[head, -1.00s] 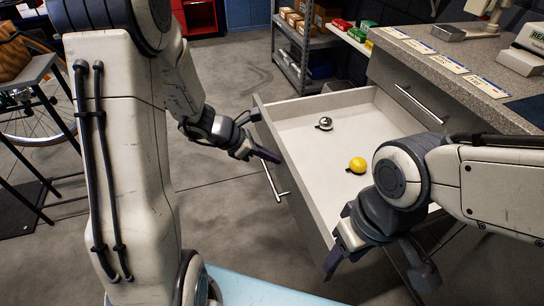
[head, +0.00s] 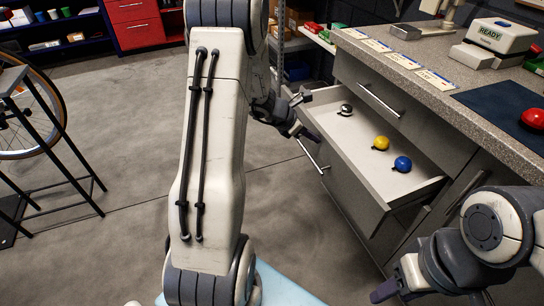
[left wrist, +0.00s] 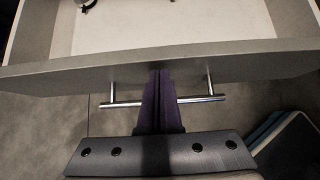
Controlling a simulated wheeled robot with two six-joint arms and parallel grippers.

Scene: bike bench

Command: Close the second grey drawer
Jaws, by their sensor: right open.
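The second grey drawer (head: 345,183) is partly open below a shut top drawer (head: 372,128). A silver bell (head: 346,110), a yellow bell (head: 381,143) and a blue bell (head: 402,164) lie inside it. My left gripper (head: 306,134) is at the drawer's front, near its far end. In the left wrist view its fingers (left wrist: 161,100) are together, over the middle of the bar handle (left wrist: 205,99), tips against or very near the front panel (left wrist: 240,64); contact is unclear. My right gripper (head: 430,296) is open and empty, low at right, apart from the drawer.
The worktop (head: 450,105) above the drawers holds cards, a dark mat (head: 505,108), a red object (head: 533,119) and a device marked READY (head: 496,38). A stand with a bike wheel (head: 30,120) is at left. The floor between is clear.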

